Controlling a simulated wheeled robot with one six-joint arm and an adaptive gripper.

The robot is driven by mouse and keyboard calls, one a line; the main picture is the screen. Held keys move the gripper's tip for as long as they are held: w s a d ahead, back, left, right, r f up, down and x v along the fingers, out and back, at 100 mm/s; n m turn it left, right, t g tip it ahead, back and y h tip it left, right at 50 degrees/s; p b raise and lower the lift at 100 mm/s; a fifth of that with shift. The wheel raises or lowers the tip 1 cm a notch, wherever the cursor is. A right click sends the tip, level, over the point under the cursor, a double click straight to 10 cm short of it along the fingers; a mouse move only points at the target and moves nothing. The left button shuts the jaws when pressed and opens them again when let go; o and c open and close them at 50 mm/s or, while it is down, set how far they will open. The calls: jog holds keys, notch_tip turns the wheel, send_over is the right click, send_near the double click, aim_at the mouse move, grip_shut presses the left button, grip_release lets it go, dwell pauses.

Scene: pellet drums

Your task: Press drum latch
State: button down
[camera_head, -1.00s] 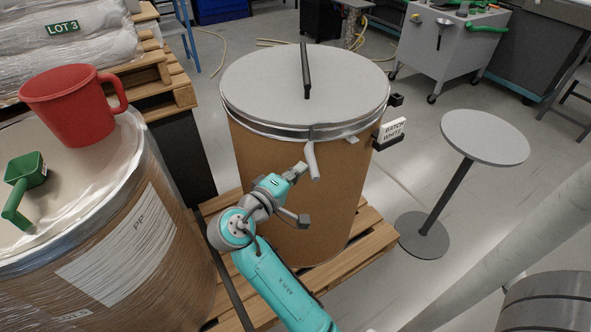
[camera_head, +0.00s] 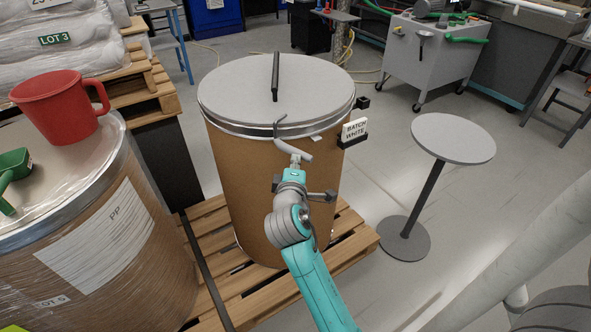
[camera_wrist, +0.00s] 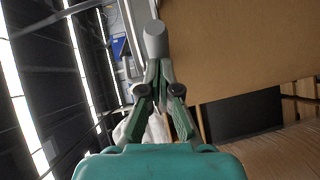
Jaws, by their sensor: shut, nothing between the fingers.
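The brown fibre drum (camera_head: 240,185) stands upright on a wooden pallet, with a grey lid (camera_head: 245,95) and a metal clamp ring around its top. The grey latch lever (camera_head: 292,150) is on the front of the ring and slants down to the right, standing out from the wall. My gripper (camera_head: 295,162) is shut and empty just below the lever, at or very near its underside; contact is unclear. In the wrist view, a grey rounded end, likely the lever (camera_wrist: 156,40), sits right at the tips of my shut gripper (camera_wrist: 154,66). The drum wall (camera_wrist: 250,50) fills the upper right.
A wrapped drum (camera_head: 90,250) with a red jug (camera_head: 65,108) and green scoop (camera_head: 12,175) stands at the left. A "BATCH WHITE" card (camera_head: 355,129) is on the drum's right side. A round table (camera_head: 453,138) stands farther right.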

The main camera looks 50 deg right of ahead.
aim_at(307, 159)
jog(key=shift+s+d+n+t+y, duration=0.2)
jog(key=shift+d+n+t+y, duration=0.2)
jog(key=shift+d, duration=0.1)
jog(key=shift+s+d+n+t+y, duration=0.15)
jog(key=shift+d+n+t+y, duration=0.15)
jog(key=shift+d+t, duration=0.15)
jog(key=shift+d, duration=0.9)
jog(key=shift+d+n+t+y, duration=0.65)
jog(key=shift+n+y, duration=0.15)
jog(key=shift+y, duration=0.1)
jog(key=shift+w+d, duration=0.2)
jog(key=shift+d, duration=0.5)
jog(key=shift+w+d, duration=0.2)
jog(key=shift+d, duration=0.55)
jog(key=shift+w+d, duration=0.2)
jog(key=shift+d, duration=0.5)
